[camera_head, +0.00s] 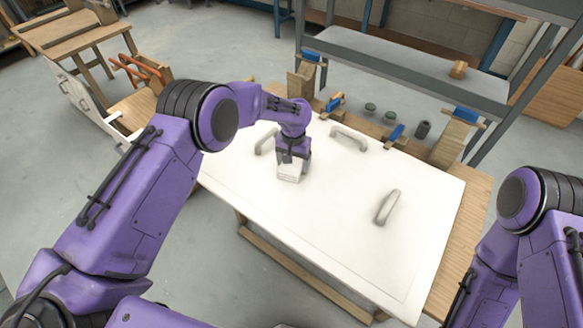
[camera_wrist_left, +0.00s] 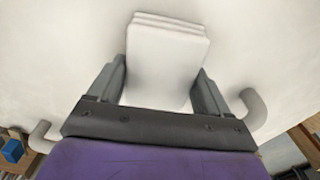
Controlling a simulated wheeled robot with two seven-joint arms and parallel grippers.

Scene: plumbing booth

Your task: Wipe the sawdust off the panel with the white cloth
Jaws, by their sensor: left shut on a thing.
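The white panel (camera_head: 330,215) lies flat on a wooden bench, with grey handles standing up from it. My left gripper (camera_head: 291,163) is over the panel's far left part, pointing down. It is shut on the folded white cloth (camera_head: 289,174). In the left wrist view the cloth (camera_wrist_left: 165,58) shows as a stack of layers between the two grey fingers of the gripper (camera_wrist_left: 163,80). The cloth is at or very near the panel surface; I cannot tell if it touches. I cannot make out sawdust on the panel. Of my right arm only links show, at the right edge; its gripper is out of view.
Handles stand at the panel's far left (camera_head: 266,141), far edge (camera_head: 349,138) and right (camera_head: 387,207). A grey shelf (camera_head: 400,65) stands beyond. The panel's near middle is clear.

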